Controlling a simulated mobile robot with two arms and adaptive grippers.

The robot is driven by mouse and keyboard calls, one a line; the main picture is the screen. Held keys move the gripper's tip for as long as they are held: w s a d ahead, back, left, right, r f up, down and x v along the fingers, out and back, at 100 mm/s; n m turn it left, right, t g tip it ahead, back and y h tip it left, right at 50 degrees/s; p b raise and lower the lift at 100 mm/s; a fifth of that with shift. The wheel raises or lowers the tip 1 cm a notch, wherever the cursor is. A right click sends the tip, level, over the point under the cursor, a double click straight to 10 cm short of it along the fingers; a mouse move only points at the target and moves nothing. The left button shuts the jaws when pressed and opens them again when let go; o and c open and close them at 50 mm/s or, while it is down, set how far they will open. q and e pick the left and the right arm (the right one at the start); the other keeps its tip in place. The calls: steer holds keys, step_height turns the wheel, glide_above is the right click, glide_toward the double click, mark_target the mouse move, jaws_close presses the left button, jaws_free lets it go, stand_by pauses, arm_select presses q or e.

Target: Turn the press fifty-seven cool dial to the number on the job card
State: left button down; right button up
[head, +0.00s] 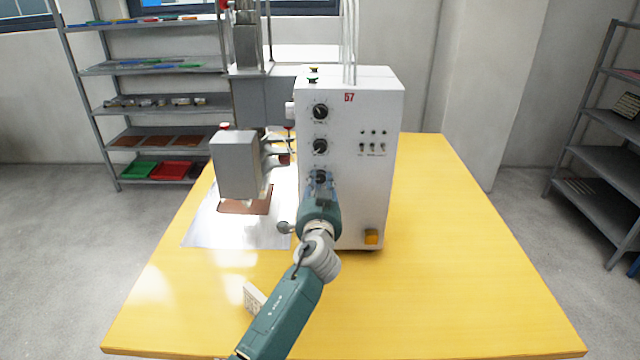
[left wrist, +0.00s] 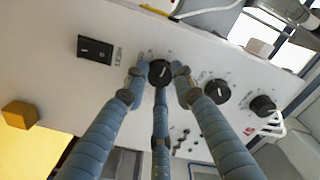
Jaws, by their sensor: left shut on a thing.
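The press, a white control box (head: 372,100) marked with a red 57, stands on the yellow table. Its front has a column of three black dials: a top dial (head: 320,111), a middle dial (head: 320,146) and a lowest dial (head: 320,177). My left gripper (head: 320,186) is at the lowest dial. In the left wrist view its blue fingers are shut around that dial (left wrist: 160,72), whose face and white mark show. The dial labels are too small to read. A pale job card (head: 253,297) stands near the table's front, partly hidden by my left arm; its number is unreadable. My right gripper is out of view.
The table (head: 460,260) is clear on the right. Shelves stand behind and right.

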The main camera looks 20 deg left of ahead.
arm_select(q)
steer(key=shift+m, duration=0.3)
steer(key=c, duration=1.4)
jaws_free()
steer(key=shift+c, duration=0.2)
steer(key=shift+s, duration=0.1)
steer(key=v, duration=1.1)
steer(key=shift+s, duration=0.35)
steer(key=shift+d, duration=0.1)
